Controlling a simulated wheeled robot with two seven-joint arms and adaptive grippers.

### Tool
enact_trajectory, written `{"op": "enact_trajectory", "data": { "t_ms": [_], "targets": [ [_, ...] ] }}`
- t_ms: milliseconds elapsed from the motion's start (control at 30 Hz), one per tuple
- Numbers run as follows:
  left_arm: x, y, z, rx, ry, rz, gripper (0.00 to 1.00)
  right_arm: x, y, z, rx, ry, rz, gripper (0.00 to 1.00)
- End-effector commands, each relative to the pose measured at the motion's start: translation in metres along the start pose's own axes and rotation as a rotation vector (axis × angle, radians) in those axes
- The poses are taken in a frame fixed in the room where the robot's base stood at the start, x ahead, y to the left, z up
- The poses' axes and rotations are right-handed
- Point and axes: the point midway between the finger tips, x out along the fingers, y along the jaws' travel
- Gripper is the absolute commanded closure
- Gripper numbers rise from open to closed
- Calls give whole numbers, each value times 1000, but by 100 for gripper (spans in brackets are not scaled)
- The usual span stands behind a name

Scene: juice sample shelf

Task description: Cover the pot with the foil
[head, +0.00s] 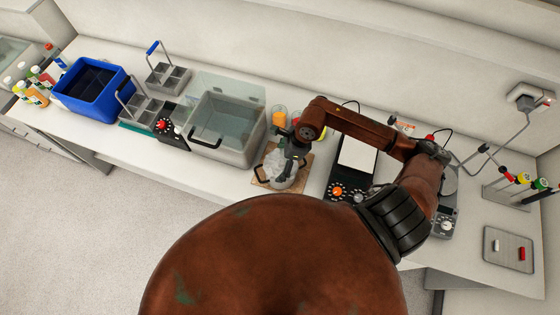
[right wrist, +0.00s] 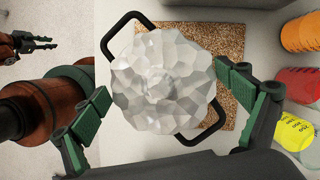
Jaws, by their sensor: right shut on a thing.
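A crumpled silvery foil (right wrist: 165,60) sits over the pot, whose black handles (right wrist: 122,28) stick out on two sides; the pot's body is mostly hidden beneath it. The foil also shows in the head view (head: 283,176), on a cork mat (right wrist: 222,42). My right gripper (right wrist: 162,90) is shut on the foil, its green-padded fingers on either side and wide apart around it. In the head view the right gripper (head: 291,152) comes down over the foil from above. My left gripper (right wrist: 32,42) shows small in the right wrist view, its fingers parted, empty and away from the pot.
Beakers with orange (right wrist: 300,35), red (right wrist: 300,84) and yellow (right wrist: 296,130) contents stand close beside the mat. A water bath (head: 230,125) is left of the pot, and a black device with a white top (head: 357,154) is right. A blue bin (head: 92,92) stands farther left.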

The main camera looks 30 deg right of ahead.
Motion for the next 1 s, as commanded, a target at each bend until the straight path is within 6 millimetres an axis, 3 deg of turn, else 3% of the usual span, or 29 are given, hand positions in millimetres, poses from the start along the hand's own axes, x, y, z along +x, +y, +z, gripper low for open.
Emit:
{"op": "enact_trajectory", "data": {
  "t_ms": [267, 300, 367, 767, 1000],
  "targets": [
    [0, 0, 1, 0, -1, 0, 76, 0, 0, 0, 0, 0, 0, 30],
    [0, 0, 1, 1, -1, 0, 76, 0, 0, 0, 0, 0, 0, 5],
    [0, 0, 1, 1, -2, 0, 76, 0, 0, 0, -1, 0, 0, 0],
    [0, 0, 3, -1, -4, 0, 76, -5, 0, 0, -1, 0, -1, 0],
    [0, 0, 2, 0, -3, 0, 76, -46, -2, -1, -2, 3, -4, 0]
  ]
}}
